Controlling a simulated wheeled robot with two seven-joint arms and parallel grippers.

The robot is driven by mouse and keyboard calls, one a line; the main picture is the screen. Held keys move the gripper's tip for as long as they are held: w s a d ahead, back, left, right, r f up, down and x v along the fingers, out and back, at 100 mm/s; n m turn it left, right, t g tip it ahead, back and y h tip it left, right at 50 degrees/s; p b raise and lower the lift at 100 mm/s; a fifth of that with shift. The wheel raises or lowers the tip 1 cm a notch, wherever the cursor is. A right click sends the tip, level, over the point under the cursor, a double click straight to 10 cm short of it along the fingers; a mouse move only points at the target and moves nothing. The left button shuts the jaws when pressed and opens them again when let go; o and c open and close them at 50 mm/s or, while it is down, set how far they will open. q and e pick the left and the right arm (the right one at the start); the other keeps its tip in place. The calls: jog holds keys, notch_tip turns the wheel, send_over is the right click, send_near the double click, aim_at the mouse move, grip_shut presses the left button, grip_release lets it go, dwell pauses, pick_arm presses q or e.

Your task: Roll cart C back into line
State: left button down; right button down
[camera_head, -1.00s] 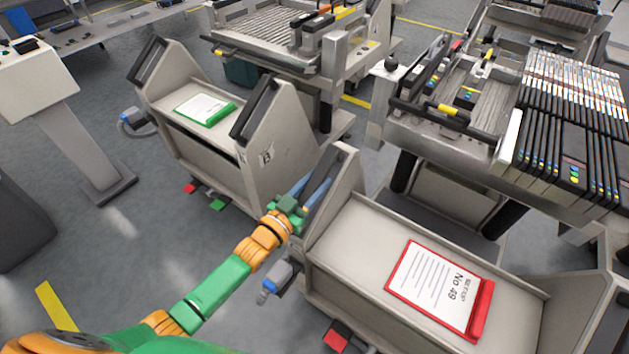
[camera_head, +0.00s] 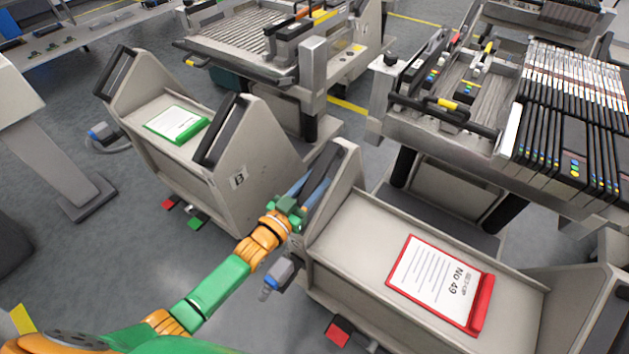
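The near cart (camera_head: 375,222) fills the lower right. The handle's far side is partly hidden by the gripper. My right gripper is not in view.
Cart B (camera_head: 240,182), with a green clipboard (camera_head: 178,124), stands to the left, a floor gap between them. A grey pedestal (camera_head: 65,160) stands at the far left. A yellow floor line (camera_head: 346,105) runs behind the carts. Open floor lies at lower left.

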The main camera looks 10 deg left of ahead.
pick_arm(q)
jog(key=shift+s+f, duration=0.35)
jog(key=shift+s, duration=0.05)
jog(key=c, duration=0.6)
grip_release()
jog(key=shift+r, duration=0.1)
jog(key=shift+o, duration=0.6)
jog(key=shift+w+r, duration=0.1)
jog(key=shift+r, duration=0.05)
jog(key=shift+a, duration=0.1)
jog(key=p+v, duration=0.1)
jog(key=v, duration=0.6)
